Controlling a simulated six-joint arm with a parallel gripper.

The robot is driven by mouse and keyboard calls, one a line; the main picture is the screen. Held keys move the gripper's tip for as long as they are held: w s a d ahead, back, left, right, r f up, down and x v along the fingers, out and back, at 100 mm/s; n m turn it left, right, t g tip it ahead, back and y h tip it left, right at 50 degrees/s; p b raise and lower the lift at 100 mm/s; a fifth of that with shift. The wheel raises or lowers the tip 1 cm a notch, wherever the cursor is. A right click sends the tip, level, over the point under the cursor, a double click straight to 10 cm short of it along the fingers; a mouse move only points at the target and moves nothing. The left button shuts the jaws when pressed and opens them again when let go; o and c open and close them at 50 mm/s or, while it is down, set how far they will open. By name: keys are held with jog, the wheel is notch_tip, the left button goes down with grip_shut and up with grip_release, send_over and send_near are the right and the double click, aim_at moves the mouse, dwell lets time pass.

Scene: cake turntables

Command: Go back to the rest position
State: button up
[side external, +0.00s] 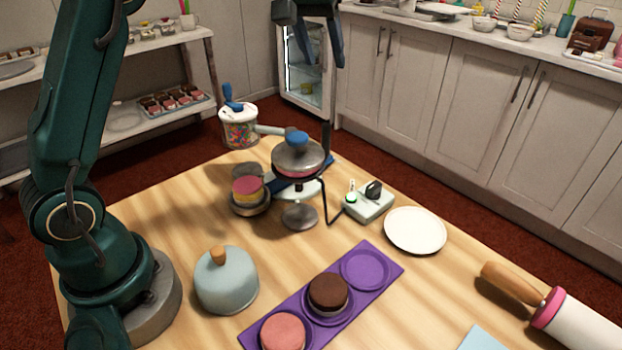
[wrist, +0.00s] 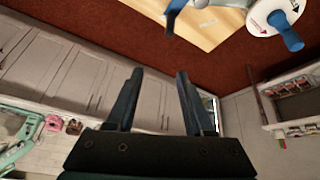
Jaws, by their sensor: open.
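My gripper (side external: 321,52) hangs high above the far part of the table in the side view, at the top edge. Its two dark fingers are apart with nothing between them. In the wrist view my gripper (wrist: 159,78) also shows open and empty, with cupboards behind it. The wooden table (side external: 160,222) lies well below. On it stands a turntable (side external: 299,216) with a pink-sided cake under a metal lid (side external: 298,157) with a blue knob. A small pink and yellow cake (side external: 247,188) sits on a round stand to its left.
A purple tray (side external: 386,270) holds a brown-topped cake (side external: 328,291) and a pink-topped cake (side external: 283,332). A blue-grey dome (side external: 226,280), a white plate (side external: 415,230), a switch box (side external: 368,204), a sprinkle tub (side external: 239,130) and a rolling pin (side external: 575,322) stand around. The air around my gripper looks clear.

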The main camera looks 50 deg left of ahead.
jog(key=s+d+r+m+t+h, duration=0.1)
jog(key=s+d, duration=0.1)
jog(key=s, duration=0.5)
jog(key=s+d+r+m, duration=0.1)
jog(key=s+d+m, duration=0.15)
jog(key=s, duration=0.55)
jog(key=s+d+f+m, duration=0.1)
jog(key=s+d+f, duration=0.1)
jog(key=s+f, duration=0.7)
jog(key=shift+s+d+f+m+g+h, duration=0.2)
jog(key=shift+f+m+g+h, duration=0.15)
jog(key=shift+f, duration=0.25)
